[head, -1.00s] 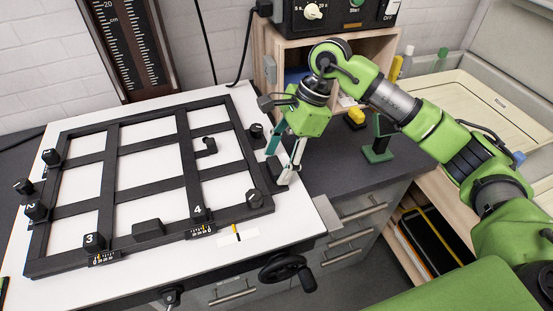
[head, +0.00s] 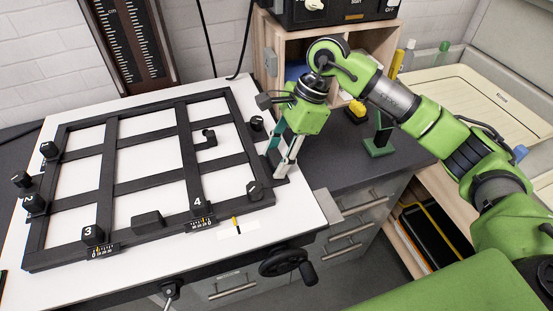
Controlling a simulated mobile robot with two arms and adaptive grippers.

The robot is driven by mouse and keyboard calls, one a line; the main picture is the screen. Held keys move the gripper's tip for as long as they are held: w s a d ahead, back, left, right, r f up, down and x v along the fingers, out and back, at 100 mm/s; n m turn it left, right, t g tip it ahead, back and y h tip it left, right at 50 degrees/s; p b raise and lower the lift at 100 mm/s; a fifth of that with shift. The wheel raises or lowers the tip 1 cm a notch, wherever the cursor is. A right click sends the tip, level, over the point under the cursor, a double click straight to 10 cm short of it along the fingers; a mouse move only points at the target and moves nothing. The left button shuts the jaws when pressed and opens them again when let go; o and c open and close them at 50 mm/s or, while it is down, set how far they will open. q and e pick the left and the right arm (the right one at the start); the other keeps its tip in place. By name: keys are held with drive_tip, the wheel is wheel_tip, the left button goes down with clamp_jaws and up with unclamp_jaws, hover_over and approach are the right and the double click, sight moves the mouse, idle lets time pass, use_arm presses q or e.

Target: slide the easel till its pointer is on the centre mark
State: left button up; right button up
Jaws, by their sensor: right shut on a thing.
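The easel (head: 150,183) is a black frame with crossing bars and several knobs, lying flat on a white baseboard (head: 308,208). A small yellow pointer (head: 236,222) shows at its front edge, right of the bar numbered 4. Just below it a short black mark (head: 239,231) lies on a pale strip of the baseboard. The pointer looks slightly left of the mark, but both are too small to be sure. My right gripper (head: 280,161) points down at the easel's right side and is shut on the easel's edge there; the fingers partly hide the grip. My left gripper is out of view.
A black handwheel (head: 286,264) juts out at the baseboard's front. A ruled column (head: 122,40) stands behind the easel. A wooden shelf box (head: 264,60) with a timer on top is behind my right gripper. A green stand (head: 380,140) stands on the dark counter to the right.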

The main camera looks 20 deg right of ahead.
drive_tip(key=shift+d, duration=0.2)
drive_tip(key=o, duration=1.6)
drive_tip(key=shift+r, duration=0.1)
drive_tip(key=v, duration=1.2)
